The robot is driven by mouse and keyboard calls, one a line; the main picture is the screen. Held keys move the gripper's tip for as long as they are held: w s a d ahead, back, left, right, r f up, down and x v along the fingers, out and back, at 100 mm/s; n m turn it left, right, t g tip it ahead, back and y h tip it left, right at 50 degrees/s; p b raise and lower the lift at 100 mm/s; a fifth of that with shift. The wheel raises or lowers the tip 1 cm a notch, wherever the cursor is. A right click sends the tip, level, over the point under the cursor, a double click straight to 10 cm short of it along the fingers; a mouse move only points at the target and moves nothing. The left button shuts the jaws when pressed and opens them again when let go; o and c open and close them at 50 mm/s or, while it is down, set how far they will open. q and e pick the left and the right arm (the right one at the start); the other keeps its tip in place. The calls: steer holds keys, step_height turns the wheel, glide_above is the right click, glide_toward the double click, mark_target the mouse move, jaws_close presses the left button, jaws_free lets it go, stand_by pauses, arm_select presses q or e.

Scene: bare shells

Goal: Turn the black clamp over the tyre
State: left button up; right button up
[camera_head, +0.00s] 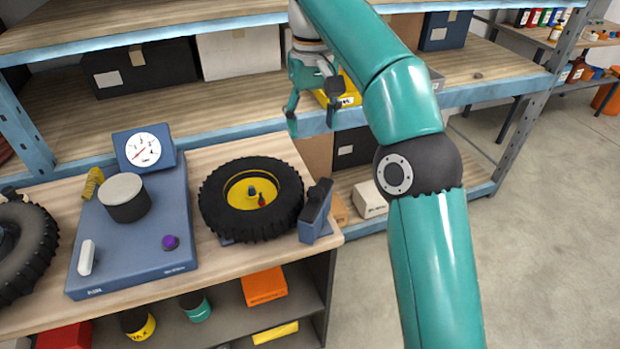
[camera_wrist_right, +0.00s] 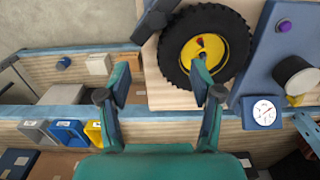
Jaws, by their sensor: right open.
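The tyre (camera_head: 251,198) lies flat on the wooden bench, with a yellow hub and a small red part at its centre. The black clamp (camera_head: 319,200) sits on a blue block at the tyre's right, close to its rim, and does not lie across the tyre. In the wrist view the tyre (camera_wrist_right: 178,62) is at the top and the dark clamp (camera_wrist_right: 156,18) is to its left, cut by the edge. My right gripper (camera_head: 312,115) is open and empty, behind and above the clamp, in front of the shelf. My left gripper is not in view.
A blue gauge unit (camera_head: 185,205) with a dial and a grey cylinder (camera_head: 124,196) stands left of the tyre. Another tyre (camera_head: 22,245) is at the far left. Shelves with boxes and a yellow bin (camera_head: 345,92) are behind. Open floor lies right.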

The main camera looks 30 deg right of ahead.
steer(key=f, duration=0.1)
steer(key=b, duration=0.3)
glide_above(316, 190)
step_height(316, 190, down, 5)
step_height(316, 190, down, 9)
steer(key=shift+r+b, duration=0.1)
steer(key=shift+b, duration=1.1)
steer(key=shift+f, duration=0.75)
jaws_close()
